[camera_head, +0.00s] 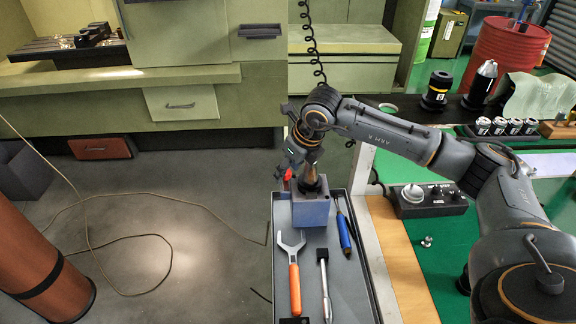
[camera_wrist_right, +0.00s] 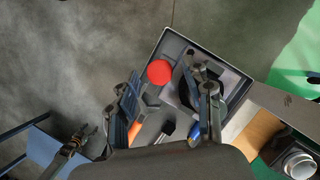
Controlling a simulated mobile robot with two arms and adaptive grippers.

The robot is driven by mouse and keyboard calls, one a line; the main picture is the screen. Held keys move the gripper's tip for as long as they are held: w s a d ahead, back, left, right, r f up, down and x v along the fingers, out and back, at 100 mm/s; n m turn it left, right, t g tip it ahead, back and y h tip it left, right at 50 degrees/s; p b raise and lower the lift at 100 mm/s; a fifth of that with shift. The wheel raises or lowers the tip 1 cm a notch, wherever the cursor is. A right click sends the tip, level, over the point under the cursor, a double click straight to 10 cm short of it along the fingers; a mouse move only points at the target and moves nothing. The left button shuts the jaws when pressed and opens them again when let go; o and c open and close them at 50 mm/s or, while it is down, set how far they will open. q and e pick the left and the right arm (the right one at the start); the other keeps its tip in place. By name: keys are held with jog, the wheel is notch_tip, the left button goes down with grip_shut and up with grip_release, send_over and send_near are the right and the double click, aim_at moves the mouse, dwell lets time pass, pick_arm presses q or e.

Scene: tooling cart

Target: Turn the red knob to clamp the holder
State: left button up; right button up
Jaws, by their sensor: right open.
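The red knob (camera_head: 288,174) shows at the left of the blue holder (camera_head: 311,212), partly hidden by my right gripper (camera_head: 294,164). The holder stands upright in a grey tray (camera_head: 340,290), with a brownish metal tool (camera_head: 311,178) standing in its top. In the right wrist view the round red knob (camera_wrist_right: 159,71) lies ahead, between the lines of the two fingers and nearer the left one. My right gripper (camera_wrist_right: 168,92) is open and empty in that view. I cannot tell from the frames whether a finger touches the knob. My left gripper is not in view.
An orange-handled wrench (camera_head: 294,285), a blue-handled screwdriver (camera_head: 344,230) and a metal tool (camera_head: 324,280) lie in the tray. A control box with a round dial (camera_head: 414,194) stands to the right on the green surface. The floor left of the tray has a loose cable (camera_head: 165,240).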

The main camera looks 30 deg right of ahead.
jog(key=shift+w+f, duration=0.1)
jog(key=shift+f, duration=0.1)
jog(key=shift+c, duration=0.4)
grip_shut()
